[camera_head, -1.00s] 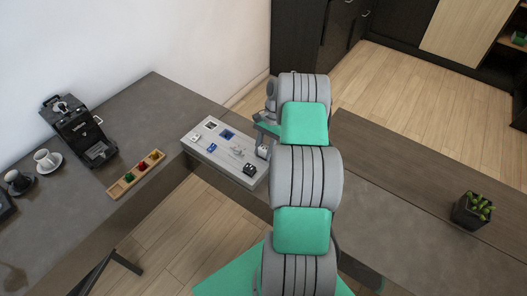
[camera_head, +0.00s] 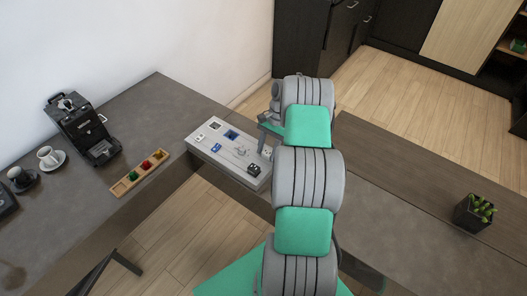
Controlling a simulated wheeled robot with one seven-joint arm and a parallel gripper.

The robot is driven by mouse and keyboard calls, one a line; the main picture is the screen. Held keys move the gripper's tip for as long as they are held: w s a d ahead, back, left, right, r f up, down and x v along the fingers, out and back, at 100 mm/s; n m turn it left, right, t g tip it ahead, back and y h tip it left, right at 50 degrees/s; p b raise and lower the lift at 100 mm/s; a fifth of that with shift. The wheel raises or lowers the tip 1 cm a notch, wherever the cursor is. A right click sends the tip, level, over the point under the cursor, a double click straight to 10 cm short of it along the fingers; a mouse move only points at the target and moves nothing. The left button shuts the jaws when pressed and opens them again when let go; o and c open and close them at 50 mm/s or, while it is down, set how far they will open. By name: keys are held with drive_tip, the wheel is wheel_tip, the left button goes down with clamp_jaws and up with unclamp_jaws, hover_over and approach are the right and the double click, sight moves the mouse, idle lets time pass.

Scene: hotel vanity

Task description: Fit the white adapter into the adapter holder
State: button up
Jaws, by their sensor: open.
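A light grey board (camera_head: 208,158) lies on the desk, with several small inserts and sockets on it. A small white block (camera_head: 267,152), which looks like the white adapter, is at its right end, just below my gripper. My gripper (camera_head: 263,140) points down there and is open; my arm hides part of it, and I cannot tell if the fingers touch the block. Also on the board are a dark square socket (camera_head: 215,126), a blue-framed socket (camera_head: 232,134), a blue piece (camera_head: 216,148), a white piece (camera_head: 199,138) and a black block (camera_head: 254,170). I cannot tell which is the adapter holder.
A wooden tray (camera_head: 124,187) with coloured pieces lies left of the board. A black coffee machine (camera_head: 84,130), a white cup (camera_head: 47,155) and a dark cup (camera_head: 19,177) stand further left. A potted plant (camera_head: 474,214) stands at the right. The desk behind the board is clear.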

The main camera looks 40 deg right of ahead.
drive_tip(key=shift+s+a+f, duration=0.15)
drive_tip(key=shift+s+f, duration=0.2)
drive_tip(key=shift+f, duration=0.25)
drive_tip(key=shift+s+a+f, duration=0.1)
drive_tip(key=shift+s+f, duration=0.25)
drive_tip(key=shift+f, duration=0.25)
drive_tip(key=d+r, duration=0.1)
drive_tip(key=r, duration=0.1)
drive_tip(key=w+d+r, duration=0.1)
drive_tip(key=d+r, duration=0.2)
drive_tip(key=r, duration=0.1)
drive_tip(key=shift+w+d+r, duration=0.2)
drive_tip(key=shift+r, duration=0.1)
drive_tip(key=r, duration=0.2)
drive_tip(key=a+r, duration=0.1)
drive_tip(key=shift+w+a, duration=0.1)
drive_tip(key=shift+w, duration=0.25)
drive_tip(key=shift+r, duration=0.1)
